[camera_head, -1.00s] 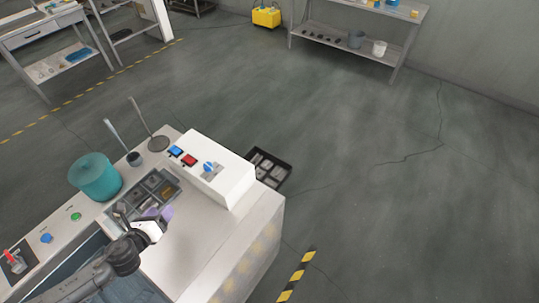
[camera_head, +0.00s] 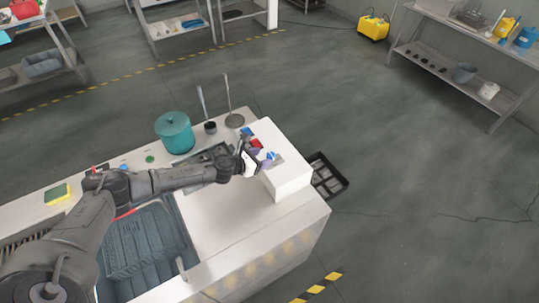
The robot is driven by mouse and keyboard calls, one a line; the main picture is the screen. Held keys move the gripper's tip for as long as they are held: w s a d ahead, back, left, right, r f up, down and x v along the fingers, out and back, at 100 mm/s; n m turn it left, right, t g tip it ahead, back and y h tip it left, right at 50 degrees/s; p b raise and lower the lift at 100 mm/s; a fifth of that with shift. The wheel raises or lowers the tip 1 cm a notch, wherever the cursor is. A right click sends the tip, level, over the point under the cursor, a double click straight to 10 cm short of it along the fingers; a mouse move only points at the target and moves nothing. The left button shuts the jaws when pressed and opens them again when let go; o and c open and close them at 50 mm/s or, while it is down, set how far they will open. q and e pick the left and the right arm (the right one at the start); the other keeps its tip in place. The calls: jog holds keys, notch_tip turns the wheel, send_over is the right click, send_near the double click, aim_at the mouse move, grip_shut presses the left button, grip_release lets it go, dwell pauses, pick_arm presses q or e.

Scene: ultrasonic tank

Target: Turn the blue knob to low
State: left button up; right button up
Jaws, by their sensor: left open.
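My right gripper is not in view.
A red button (camera_head: 256,143) and a blue button (camera_head: 246,131) sit behind the knob on the box. A teal pot (camera_head: 174,132) stands left. A basket (camera_head: 145,243) lies in the tank below my arm. The bench front right is bare.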

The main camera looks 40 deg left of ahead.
aim_at(270, 155)
pick_arm(q)
jog(key=shift+x, duration=2.25)
jog(key=c, duration=0.9)
